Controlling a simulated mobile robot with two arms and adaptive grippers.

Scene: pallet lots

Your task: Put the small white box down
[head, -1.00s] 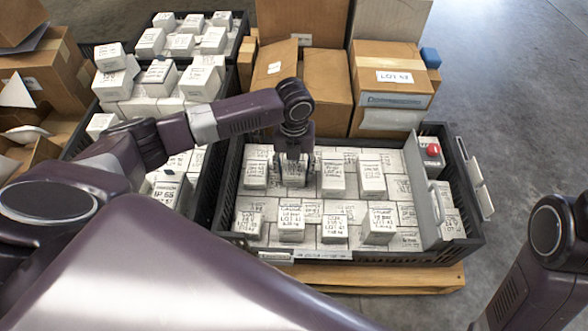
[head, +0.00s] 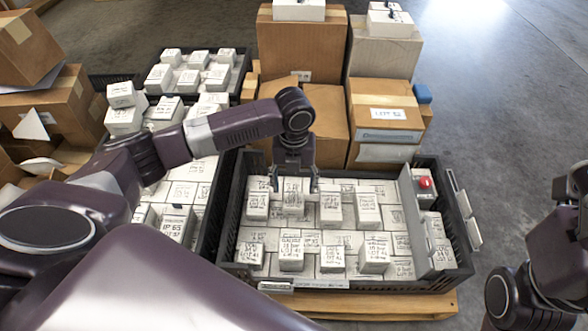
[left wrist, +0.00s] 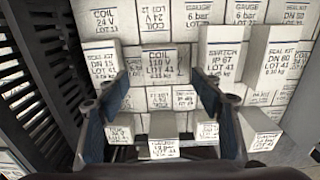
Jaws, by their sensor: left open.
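The small white box (head: 293,203) stands upright in the back row of the black crate (head: 228,215), on a layer of similar boxes. In the left wrist view the box reads COIL 110 V LOT 41 (left wrist: 158,66). My left gripper (head: 294,184) is over it, open. In the left wrist view its two dark fingers (left wrist: 160,97) are spread, one towards each side of the box. Whether either finger touches the box I cannot tell. My right gripper is out of view; only links of that arm show at the right.
Similar white boxes stand close by, such as SWITCH IP 67 (left wrist: 224,62) at the right. A grey divider (head: 413,220) separates a right compartment holding a red-topped item (head: 425,182). Cartons (head: 385,115) stand behind the crate. Another filled crate (head: 206,205) is at the left.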

